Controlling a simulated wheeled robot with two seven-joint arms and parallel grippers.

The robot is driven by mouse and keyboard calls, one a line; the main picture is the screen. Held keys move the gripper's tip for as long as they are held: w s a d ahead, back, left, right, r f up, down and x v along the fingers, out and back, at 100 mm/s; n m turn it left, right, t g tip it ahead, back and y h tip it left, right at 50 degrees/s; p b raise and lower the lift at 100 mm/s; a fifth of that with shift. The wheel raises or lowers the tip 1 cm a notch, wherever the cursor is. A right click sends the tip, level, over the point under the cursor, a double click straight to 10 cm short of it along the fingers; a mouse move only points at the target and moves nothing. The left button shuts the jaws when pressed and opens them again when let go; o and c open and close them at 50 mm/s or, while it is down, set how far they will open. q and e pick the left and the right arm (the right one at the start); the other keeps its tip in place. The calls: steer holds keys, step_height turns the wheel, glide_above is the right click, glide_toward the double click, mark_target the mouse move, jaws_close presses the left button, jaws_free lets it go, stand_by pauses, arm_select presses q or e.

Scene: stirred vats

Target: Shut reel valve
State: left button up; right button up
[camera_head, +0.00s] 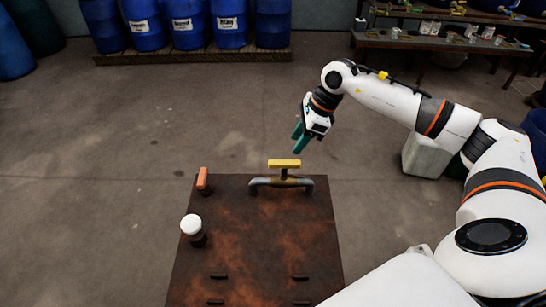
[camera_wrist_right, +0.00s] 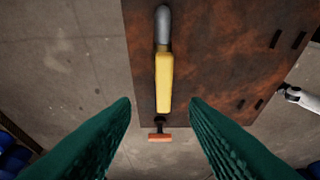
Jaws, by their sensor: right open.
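A rusty brown box (camera_head: 262,232) carries several fittings. A yellow bar handle (camera_head: 284,164) sits on a grey pipe (camera_head: 263,182) at its far edge. An orange handle (camera_head: 203,177) stands at its far left corner, and a white round knob (camera_head: 191,225) on its left side. I cannot tell which is the reel valve. My right gripper (camera_head: 299,139) is open and empty, above and beyond the yellow handle. In the right wrist view the yellow handle (camera_wrist_right: 164,82) lies between the lines of the teal fingers, apart from them. My left gripper is not in view.
Blue barrels (camera_head: 184,25) stand on a wooden pallet (camera_head: 150,57) at the back. A bench (camera_head: 420,40) with small items is at the back right, and a pale container (camera_head: 424,155) stands behind my right arm. The concrete floor left of the box is clear.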

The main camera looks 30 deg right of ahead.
mark_target(286, 162)
steer(key=shift+w+a+f, duration=0.1)
steer(key=shift+a+f, duration=0.05)
steer(key=shift+f, duration=0.2)
steer(key=x, duration=0.2)
steer(key=p+x, duration=0.1)
steer(key=x, duration=0.2)
steer(key=shift+s+a+f+p, duration=0.25)
steer(key=shift+s+f+p, duration=0.05)
steer(key=shift+f+p, duration=0.1)
steer(key=x, duration=0.4)
steer(key=shift+w+f+p, duration=0.2)
steer(key=shift+f+p, duration=0.05)
steer(key=shift+p, duration=0.15)
steer(key=shift+a+f, duration=0.1)
steer(key=shift+f, duration=0.1)
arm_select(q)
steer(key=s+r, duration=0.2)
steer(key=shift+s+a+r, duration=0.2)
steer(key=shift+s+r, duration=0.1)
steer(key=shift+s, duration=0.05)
arm_select(e)
jaws_close()
